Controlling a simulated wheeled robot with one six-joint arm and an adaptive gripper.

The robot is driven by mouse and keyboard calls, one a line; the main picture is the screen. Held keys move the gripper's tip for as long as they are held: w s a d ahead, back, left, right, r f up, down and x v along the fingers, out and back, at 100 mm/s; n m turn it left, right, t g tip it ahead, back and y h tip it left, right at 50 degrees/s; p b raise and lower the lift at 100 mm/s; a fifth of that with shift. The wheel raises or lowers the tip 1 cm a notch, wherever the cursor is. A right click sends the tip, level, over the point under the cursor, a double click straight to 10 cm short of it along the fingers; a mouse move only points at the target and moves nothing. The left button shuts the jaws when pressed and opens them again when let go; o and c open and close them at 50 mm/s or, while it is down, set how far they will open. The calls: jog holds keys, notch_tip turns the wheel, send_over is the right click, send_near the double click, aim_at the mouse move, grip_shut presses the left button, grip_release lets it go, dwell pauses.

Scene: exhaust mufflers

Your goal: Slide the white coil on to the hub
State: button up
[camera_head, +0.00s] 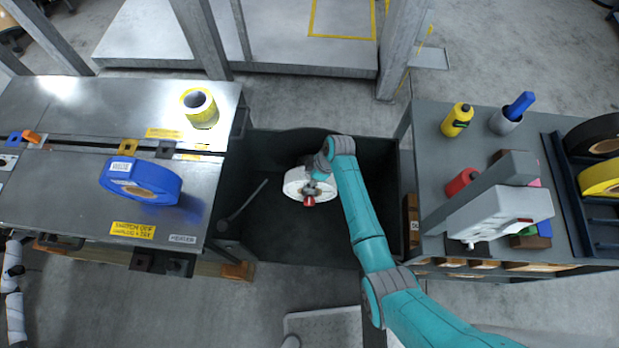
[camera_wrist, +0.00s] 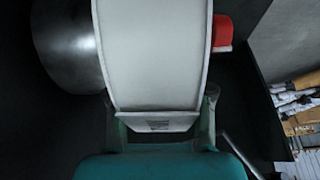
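The white coil (camera_head: 294,184) is upright in the dark bay between the two benches. In the wrist view the white coil (camera_wrist: 155,60) fills the middle, its rim between my fingers. My gripper (camera_wrist: 160,118) has one finger against each side of that rim and appears shut on it. The hub's red end (camera_head: 309,201) shows at the coil's front in the head view. The red end (camera_wrist: 221,32) also sticks out past the coil's right face in the wrist view. A grey metal cylinder (camera_wrist: 65,45) lies close on the left. The coil's bore is hidden.
The left metal bench (camera_head: 60,105) carries a blue coil (camera_head: 140,181) and a yellow-and-white roll (camera_head: 200,108). The right grey bench (camera_head: 430,150) carries a yellow bottle (camera_head: 457,120), a white machine (camera_head: 500,215) and a coil rack. A thin rod (camera_head: 248,200) stands left of the coil.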

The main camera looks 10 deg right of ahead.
jog(key=shift+o, duration=0.5)
jog(key=shift+w+d+r+t, duration=0.2)
jog(key=shift+w+r, duration=0.1)
jog(key=shift+w, duration=0.3)
jog(key=shift+w+d+r+t, duration=0.1)
jog(key=shift+w+d+r, duration=0.15)
jog(key=shift+w, duration=0.35)
jog(key=shift+w+d+r, duration=0.1)
jog(key=shift+d+r, duration=0.05)
jog(key=shift+r, duration=0.5)
jog(key=shift+o, duration=0.2)
jog(key=v, duration=0.3)
jog(key=s+v, duration=0.1)
jog(key=v, duration=0.4)
jog(key=shift+s+r, duration=0.2)
jog(key=shift+s, duration=0.1)
jog(key=shift+s+d+r, duration=0.15)
jog(key=shift+s+r, duration=0.2)
jog(key=shift+r, duration=0.15)
